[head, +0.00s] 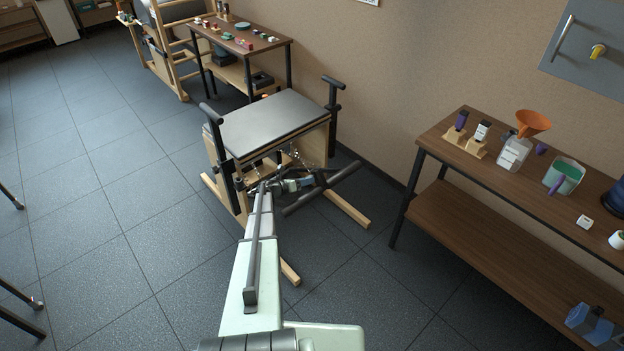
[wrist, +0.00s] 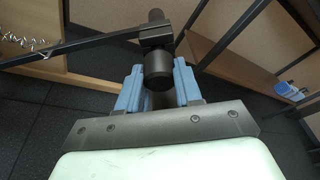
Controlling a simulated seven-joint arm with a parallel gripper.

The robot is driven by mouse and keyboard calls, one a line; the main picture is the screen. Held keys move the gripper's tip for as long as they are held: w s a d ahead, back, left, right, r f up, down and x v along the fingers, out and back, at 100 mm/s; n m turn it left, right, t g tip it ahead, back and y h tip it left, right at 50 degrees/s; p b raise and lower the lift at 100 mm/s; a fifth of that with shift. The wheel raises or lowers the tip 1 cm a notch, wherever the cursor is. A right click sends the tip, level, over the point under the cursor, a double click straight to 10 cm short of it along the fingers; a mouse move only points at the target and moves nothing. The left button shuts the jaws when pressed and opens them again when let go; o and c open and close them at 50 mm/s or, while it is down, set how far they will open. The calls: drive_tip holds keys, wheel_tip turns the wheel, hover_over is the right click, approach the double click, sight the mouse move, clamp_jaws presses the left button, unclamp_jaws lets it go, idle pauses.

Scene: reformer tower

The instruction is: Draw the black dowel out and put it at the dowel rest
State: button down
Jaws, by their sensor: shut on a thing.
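The black dowel (wrist: 159,72) shows in the wrist view as a dark, round-ended cylinder between the two blue fingers. It sits at a black bracket (wrist: 156,37) on the dark bars of the chair-like apparatus, and a dark end shows beyond the bracket. My gripper (wrist: 159,84) is shut on the dowel. In the head view my gripper (head: 291,185) is at the front of the padded apparatus (head: 270,122), among its pedal bars. The dowel is too small to make out there. I cannot tell which thing is the dowel rest.
A wooden table (head: 480,168) at right holds an orange funnel (head: 533,122), bottles and a green container. Another table (head: 262,46) behind holds small items. Pedal bars (head: 330,188) and wooden base rails (head: 347,209) surround my gripper. The floor at left is mostly clear.

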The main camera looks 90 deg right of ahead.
drive_tip(key=shift+w, duration=0.1)
drive_tip(key=w+a, duration=0.3)
drive_tip(key=shift+w+a, duration=0.35)
drive_tip(key=shift+a, duration=0.05)
idle(0.5)
drive_tip(key=w+r+m+t+y, duration=0.5)
drive_tip(key=w+r+t, duration=0.3)
drive_tip(key=w, duration=0.4)
drive_tip(key=w+a+r+m+t+y, duration=0.1)
drive_tip(key=w+r+m+t+y, duration=0.4)
drive_tip(key=w, duration=0.8)
drive_tip(key=shift+r+m+t, duration=0.8)
drive_tip(key=shift+r+t, duration=1)
drive_tip(key=shift+r, duration=0.85)
drive_tip(key=shift+a, duration=0.1)
